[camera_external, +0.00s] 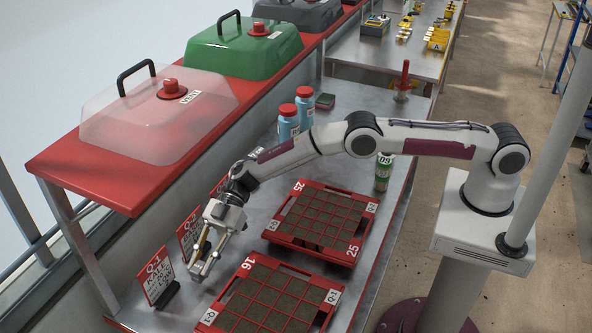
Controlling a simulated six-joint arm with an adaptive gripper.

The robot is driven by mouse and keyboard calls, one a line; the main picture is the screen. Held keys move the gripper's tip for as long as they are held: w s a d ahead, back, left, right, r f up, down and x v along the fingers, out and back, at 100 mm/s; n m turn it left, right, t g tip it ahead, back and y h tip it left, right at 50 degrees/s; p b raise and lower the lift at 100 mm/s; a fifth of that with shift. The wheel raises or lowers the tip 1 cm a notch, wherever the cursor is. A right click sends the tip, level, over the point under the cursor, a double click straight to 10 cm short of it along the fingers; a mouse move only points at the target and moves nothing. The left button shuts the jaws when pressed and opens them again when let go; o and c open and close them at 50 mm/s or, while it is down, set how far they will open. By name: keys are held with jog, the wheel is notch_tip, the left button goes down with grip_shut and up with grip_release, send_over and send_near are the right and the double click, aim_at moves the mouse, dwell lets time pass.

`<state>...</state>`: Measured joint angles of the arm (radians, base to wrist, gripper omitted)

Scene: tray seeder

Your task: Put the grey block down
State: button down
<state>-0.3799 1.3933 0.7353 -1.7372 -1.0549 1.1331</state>
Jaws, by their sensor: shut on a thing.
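My gripper (204,266) is at the left of the metal bench, pointing down, close to the bench top. It is left of the two red seed trays and just right of a red sign with white writing. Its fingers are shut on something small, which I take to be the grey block. The block is mostly hidden between the fingers and hard to make out against the grey bench. I cannot tell whether it touches the bench.
The red trays, one marked 25 (353,250) and one marked 16 (238,284), hold dark soil cells. A red sign (154,275) stands beside my gripper. Blue bottles (289,127) and a green can (383,172) stand farther back. A red shelf (60,165) overhangs the left side.

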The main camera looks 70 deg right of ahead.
jog(key=shift+f, duration=1.85)
jog(key=shift+f, duration=0.15)
jog(key=c, duration=1.8)
grip_release()
jog(key=shift+d+r, duration=0.1)
jog(key=shift+r, duration=0.1)
jog(key=shift+d+r, duration=0.2)
jog(key=shift+d, duration=0.25)
jog(key=shift+v, duration=5.4)
